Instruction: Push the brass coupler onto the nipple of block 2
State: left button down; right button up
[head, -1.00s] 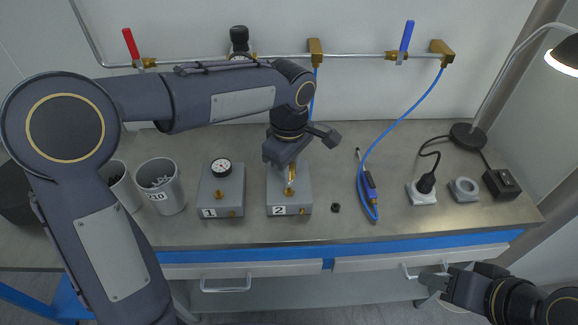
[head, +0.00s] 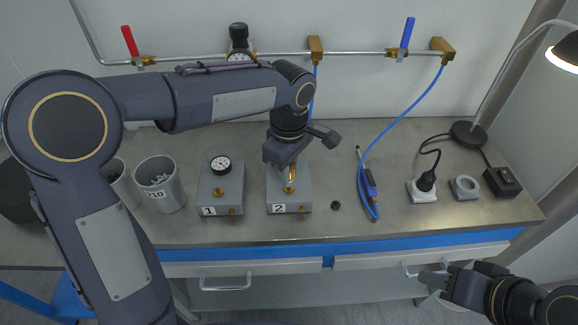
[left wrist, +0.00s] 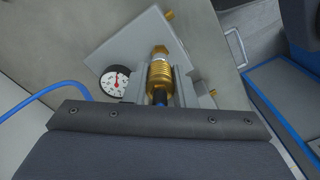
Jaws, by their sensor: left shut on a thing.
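Block 2 (head: 300,195) is a grey block on the bench, partly hidden by my left arm. My left gripper (head: 290,183) points down over it and is shut on the brass coupler (left wrist: 160,78). In the left wrist view the ribbed coupler sits between the fingers, with a dark blue hose end (left wrist: 160,98) behind it. The brass nipple (left wrist: 160,51) shows directly in line beyond the coupler. The two look close or touching; I cannot tell whether the coupler is fully on. My right gripper (head: 432,281) hangs at the lower right, away from the bench; its jaw opening is unclear.
Block 1 (head: 208,190) with its gauge (head: 221,165) stands just left. Grey cups (head: 168,185) are further left. A small black nut (head: 336,205) lies right of block 2. A blue hose (head: 392,128) runs to a tool (head: 370,185). The bench front is clear.

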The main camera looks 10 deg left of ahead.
aim_at(289, 188)
pick_arm(q)
jog(key=shift+f+b, duration=0.95)
jog(key=shift+f, duration=0.4)
dwell(0.7)
jog(key=c, duration=1.1)
grip_release()
